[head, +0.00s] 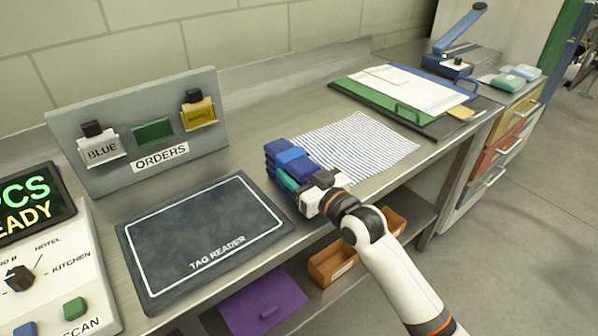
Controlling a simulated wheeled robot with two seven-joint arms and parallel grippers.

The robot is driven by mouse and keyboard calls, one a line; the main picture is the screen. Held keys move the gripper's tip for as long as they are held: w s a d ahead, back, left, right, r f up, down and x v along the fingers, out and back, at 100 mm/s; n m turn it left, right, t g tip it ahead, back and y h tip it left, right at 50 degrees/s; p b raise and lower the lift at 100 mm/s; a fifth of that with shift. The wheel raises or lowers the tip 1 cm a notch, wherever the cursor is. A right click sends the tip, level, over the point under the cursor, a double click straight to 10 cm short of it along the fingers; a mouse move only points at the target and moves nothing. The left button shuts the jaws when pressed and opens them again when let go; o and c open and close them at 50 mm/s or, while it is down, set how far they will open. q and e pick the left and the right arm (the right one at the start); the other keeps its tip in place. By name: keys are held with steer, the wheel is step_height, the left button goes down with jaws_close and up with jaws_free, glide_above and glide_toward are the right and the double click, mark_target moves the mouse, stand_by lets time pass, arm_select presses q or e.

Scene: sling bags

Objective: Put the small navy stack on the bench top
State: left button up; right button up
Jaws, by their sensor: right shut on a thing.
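The small navy stack (288,157) is at the front middle of the steel bench top (255,120), between the tag reader and the striped cloth. It looks like several folded navy layers with a brighter blue band on top and a teal part on its near side. My right gripper (301,188) is shut on the near side of the stack. The gripper hides the stack's near end, and I cannot tell whether its underside touches the bench. My left gripper is not in view.
A dark tag reader pad (205,238) lies left of the stack, a striped cloth (357,146) right. An orders board (140,128) stands behind. A green board with papers (400,92) lies further right. A lower shelf holds a purple item (262,303) and an orange-brown bin (333,263).

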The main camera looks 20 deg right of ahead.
steer(key=o, duration=1.1)
steer(key=v, duration=1.2)
steer(key=shift+r+b, duration=0.1)
steer(key=shift+b, duration=0.2)
